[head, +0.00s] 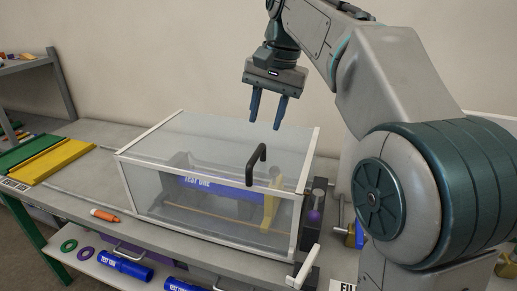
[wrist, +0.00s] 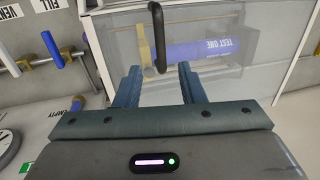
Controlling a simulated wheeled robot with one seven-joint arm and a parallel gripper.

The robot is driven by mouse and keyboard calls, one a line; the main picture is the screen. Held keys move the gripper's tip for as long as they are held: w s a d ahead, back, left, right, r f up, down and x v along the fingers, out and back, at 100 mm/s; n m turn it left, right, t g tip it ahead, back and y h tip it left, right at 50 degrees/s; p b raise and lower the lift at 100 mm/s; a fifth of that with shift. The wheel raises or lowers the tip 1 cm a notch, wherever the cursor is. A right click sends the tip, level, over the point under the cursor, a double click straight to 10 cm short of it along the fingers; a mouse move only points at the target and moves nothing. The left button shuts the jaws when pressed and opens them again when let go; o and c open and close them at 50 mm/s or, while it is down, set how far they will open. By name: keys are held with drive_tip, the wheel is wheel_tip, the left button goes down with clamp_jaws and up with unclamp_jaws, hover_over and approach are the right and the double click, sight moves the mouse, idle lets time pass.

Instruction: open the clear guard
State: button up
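The clear guard (head: 190,192) is a see-through box lid with a pale frame, lying closed over the fixture on the bench in the head view. Its black handle (head: 256,165) stands up from the top near the front edge; the handle also shows in the wrist view (wrist: 158,38), beyond the fingers. My gripper (head: 266,125) hangs above the guard, pointing down, with its two blue fingers apart and nothing between them. In the wrist view the gripper (wrist: 158,82) is open, its fingers on either side of the handle's line but apart from it.
Under the guard lies a blue tube (head: 215,187) marked TEST ONE and a yellow clamp (head: 271,207). Right of the guard stands a dark post (head: 316,205) with a purple part. An orange marker (head: 104,215) lies at the bench's front left. Green and yellow strips (head: 55,160) lie further left.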

sight(257, 151)
drive_tip(key=f, duration=0.2)
drive_tip(key=a+f, duration=0.1)
drive_tip(key=f, duration=0.2)
drive_tip(key=f+b, duration=0.1)
drive_tip(key=f, duration=0.1)
drive_tip(key=shift+w+a+f, duration=0.25)
drive_tip(key=shift+f, duration=0.1)
clamp_jaws()
